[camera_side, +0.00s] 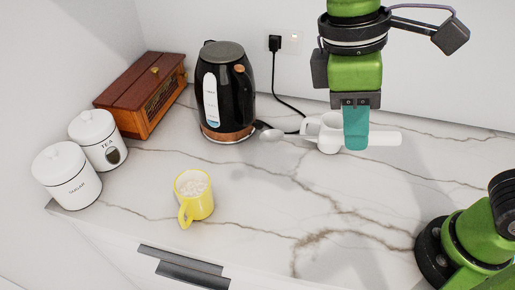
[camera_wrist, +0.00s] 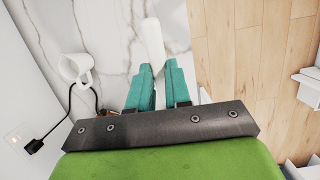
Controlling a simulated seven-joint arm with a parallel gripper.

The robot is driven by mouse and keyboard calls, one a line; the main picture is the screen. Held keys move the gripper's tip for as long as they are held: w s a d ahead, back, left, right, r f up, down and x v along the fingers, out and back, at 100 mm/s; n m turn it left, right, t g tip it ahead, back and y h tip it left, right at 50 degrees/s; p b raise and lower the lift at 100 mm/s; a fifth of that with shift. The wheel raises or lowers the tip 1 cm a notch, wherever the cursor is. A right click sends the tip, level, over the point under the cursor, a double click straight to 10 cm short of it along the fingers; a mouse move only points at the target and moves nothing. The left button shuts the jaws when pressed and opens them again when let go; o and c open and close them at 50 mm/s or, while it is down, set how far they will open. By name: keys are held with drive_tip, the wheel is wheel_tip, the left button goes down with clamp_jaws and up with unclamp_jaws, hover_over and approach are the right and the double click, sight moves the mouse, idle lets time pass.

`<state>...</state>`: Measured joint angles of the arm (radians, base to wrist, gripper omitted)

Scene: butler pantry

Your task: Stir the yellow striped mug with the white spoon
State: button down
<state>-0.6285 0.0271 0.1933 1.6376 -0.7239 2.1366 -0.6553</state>
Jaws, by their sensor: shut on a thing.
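My gripper (camera_side: 356,145), with teal fingers, is shut on the white spoon (camera_side: 386,139) above the back right of the counter. The spoon lies roughly level, its handle end sticking out to the right and its bowl (camera_side: 270,135) out to the left. In the wrist view, part of the spoon (camera_wrist: 153,42) shows beyond the fingertips (camera_wrist: 147,72); the rest is hidden. The yellow mug (camera_side: 185,212) stands upright on the counter, lower left of my gripper, its handle facing the front. Pale contents show inside. Its stripes are hard to make out.
A white mug (camera_side: 325,139) stands just left of my fingers, behind the spoon's line; the wrist view shows it too (camera_wrist: 76,69). A black kettle (camera_side: 236,103), wooden box (camera_side: 142,92) and two white canisters (camera_side: 70,178) stand further left. The front middle counter is clear.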

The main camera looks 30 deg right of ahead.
drive_tip(key=w+a+m+g+y, duration=0.2)
drive_tip(key=w+a+m+y, duration=0.25)
drive_tip(key=a+m, duration=0.35)
drive_tip(key=w+a+m+g+y, duration=0.3)
drive_tip(key=w+a+m, duration=0.2)
drive_tip(key=a+m, duration=0.35)
drive_tip(key=w+a+m+t+y, duration=0.7)
drive_tip(key=w+a+m+t, duration=0.1)
drive_tip(key=w+m, duration=0.35)
drive_tip(key=d+f, duration=0.2)
drive_tip(key=f, duration=0.6)
drive_tip(key=d+f+n, duration=0.1)
drive_tip(key=d+f, duration=0.2)
drive_tip(key=f, duration=0.5)
drive_tip(key=shift+f, duration=0.35)
drive_tip(key=shift+s+d+y, duration=0.1)
drive_tip(key=shift+d+y, duration=0.05)
drive_tip(key=shift+y, duration=0.1)
